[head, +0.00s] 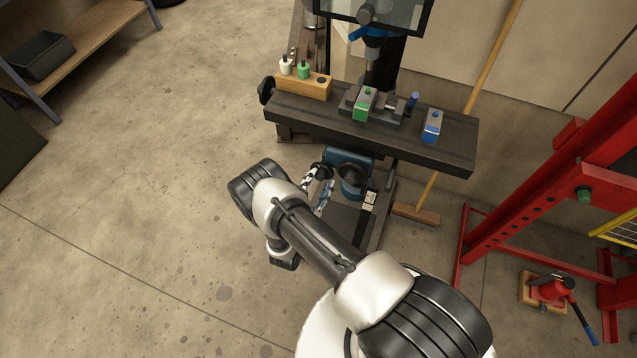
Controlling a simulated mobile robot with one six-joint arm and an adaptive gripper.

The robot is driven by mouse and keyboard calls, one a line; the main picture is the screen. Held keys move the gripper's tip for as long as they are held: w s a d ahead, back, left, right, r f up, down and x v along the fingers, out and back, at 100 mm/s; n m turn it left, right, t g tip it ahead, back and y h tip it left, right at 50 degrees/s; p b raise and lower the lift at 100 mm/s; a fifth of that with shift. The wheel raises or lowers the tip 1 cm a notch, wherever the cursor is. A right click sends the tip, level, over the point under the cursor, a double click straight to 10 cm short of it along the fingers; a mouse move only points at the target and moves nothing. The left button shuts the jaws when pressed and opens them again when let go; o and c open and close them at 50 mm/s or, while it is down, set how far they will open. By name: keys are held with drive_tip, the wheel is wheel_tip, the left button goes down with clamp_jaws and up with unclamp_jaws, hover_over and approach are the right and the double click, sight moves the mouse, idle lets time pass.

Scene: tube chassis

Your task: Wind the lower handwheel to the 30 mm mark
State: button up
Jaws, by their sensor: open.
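The lower handwheel (351,175) is a small dark round shape on the front of the blue housing (344,157), below the machine's worktable. It is partly in shadow, and I cannot read a scale or a 30 mm mark. My gripper (321,181) is small in the view, just left of the handwheel, and partly hidden behind my arm. It is open. I cannot tell whether its fingers touch the wheel's rim.
The dark worktable (440,150) overhangs the handwheel and carries a wooden block (308,88), a vise (391,112) and a blue-and-grey block (431,126). Another black handwheel (266,90) is at its left end. A red frame (463,245) stands right. Floor at left is clear.

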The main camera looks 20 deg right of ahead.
drive_tip(key=shift+a, duration=0.15)
drive_tip(key=shift+s+a, duration=0.25)
drive_tip(key=v, duration=1.1)
drive_tip(key=shift+s+d, duration=0.15)
